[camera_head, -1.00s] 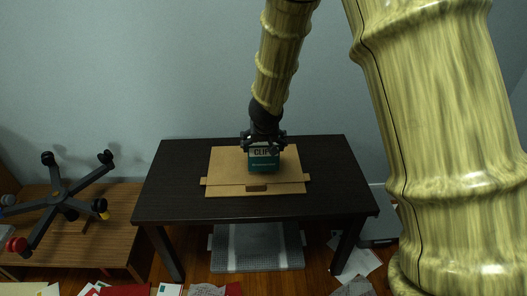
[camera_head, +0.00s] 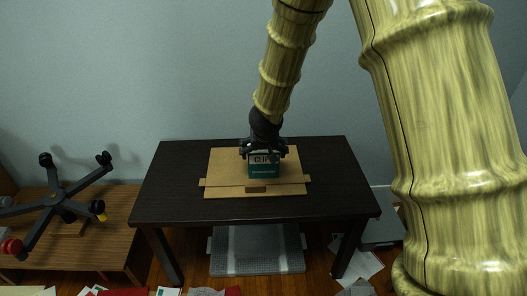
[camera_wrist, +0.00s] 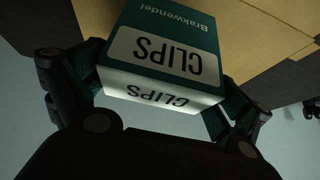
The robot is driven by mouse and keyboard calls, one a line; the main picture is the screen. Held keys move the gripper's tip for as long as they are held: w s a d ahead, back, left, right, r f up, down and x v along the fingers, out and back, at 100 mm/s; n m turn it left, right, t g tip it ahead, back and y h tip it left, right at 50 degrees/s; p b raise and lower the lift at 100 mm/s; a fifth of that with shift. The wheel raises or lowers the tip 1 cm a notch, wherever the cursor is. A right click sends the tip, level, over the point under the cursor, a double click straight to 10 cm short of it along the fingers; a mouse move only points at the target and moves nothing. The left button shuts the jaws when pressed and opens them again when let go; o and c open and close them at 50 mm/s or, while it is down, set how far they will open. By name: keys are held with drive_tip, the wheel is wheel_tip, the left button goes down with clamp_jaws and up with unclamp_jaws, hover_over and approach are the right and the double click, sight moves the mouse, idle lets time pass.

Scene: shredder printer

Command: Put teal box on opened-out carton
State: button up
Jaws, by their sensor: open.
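The teal box (camera_head: 264,171), labelled "CLIPS", sits on the opened-out carton (camera_head: 226,178), near its middle. The flat brown carton lies on the dark table. My gripper (camera_head: 263,151) is over the top of the box with its fingers open. In the wrist view my gripper (camera_wrist: 160,100) has one finger on each side of the teal box (camera_wrist: 172,22). The right finger seems close to the box side; whether either finger touches it I cannot tell. The carton (camera_wrist: 258,32) shows behind the box there.
The dark table (camera_head: 335,190) has clear room around the carton. At left an upturned chair base (camera_head: 62,195) rests on a wooden bench (camera_head: 110,235). Papers (camera_head: 365,262) lie scattered on the floor.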

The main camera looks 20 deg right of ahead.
drive_tip(key=shift+s+r, duration=0.15)
drive_tip(key=shift+r, duration=0.35)
drive_tip(key=p+v, duration=0.4)
drive_tip(key=v, duration=0.7)
drive_tip(key=shift+p, duration=0.3)
drive_tip(key=shift+s, duration=0.1)
